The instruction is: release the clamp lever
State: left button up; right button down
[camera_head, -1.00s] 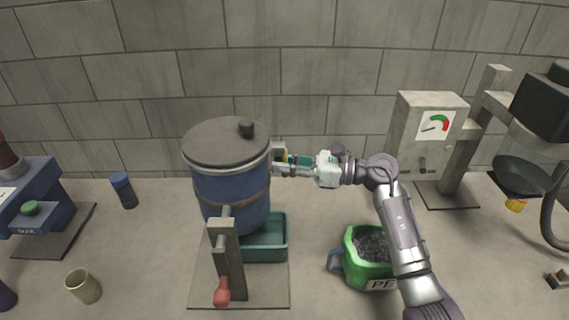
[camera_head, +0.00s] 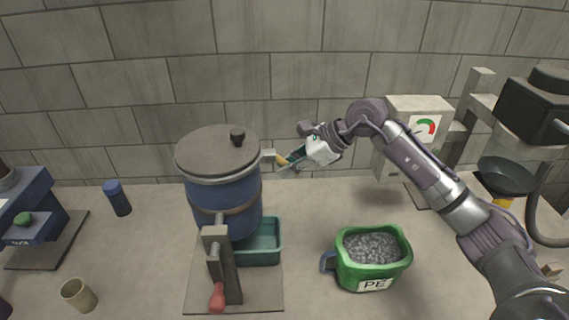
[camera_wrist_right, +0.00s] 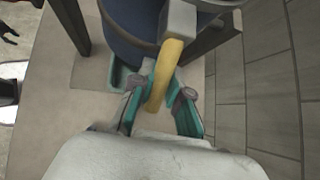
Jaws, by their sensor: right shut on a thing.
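The clamp lever (camera_head: 283,160) has a yellow handle and sticks out from the right side of the blue drum's rim, just under the grey lid (camera_head: 217,150). In the right wrist view the yellow lever (camera_wrist_right: 165,72) runs from a grey block on the drum down between the fingers. My right gripper (camera_head: 287,166) is at the lever, shut on its yellow handle; its teal fingers (camera_wrist_right: 163,98) lie on both sides of it. The blue drum (camera_head: 228,203) stands upright on a stand. My left gripper is not in the head view.
A red-ended crank (camera_head: 217,297) is at the drum's front. A teal tray (camera_head: 262,245) is below the drum. A green PE bucket (camera_head: 372,272) of dark pellets stands right. A blue cup (camera_head: 118,198) and tan cup (camera_head: 79,295) are left. A gauge box (camera_head: 416,106) stands back right.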

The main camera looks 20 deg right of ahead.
jog(key=h, duration=0.1)
jog(key=r+g+h+p, duration=0.1)
jog(key=h, duration=0.1)
jog(key=shift+d+r+h, duration=0.3)
jog(key=shift+s+d+r+n+g+h+p, duration=0.15)
jog(key=shift+r+g+h+p, duration=0.15)
jog(key=shift+h, duration=0.5)
jog(key=shift+w+r+n+g+h+p, duration=0.15)
jog(key=shift+g+h+p, duration=0.15)
jog(key=shift+h, duration=0.5)
jog(key=shift+s, duration=0.15)
jog(key=c, duration=1.1)
grip_release()
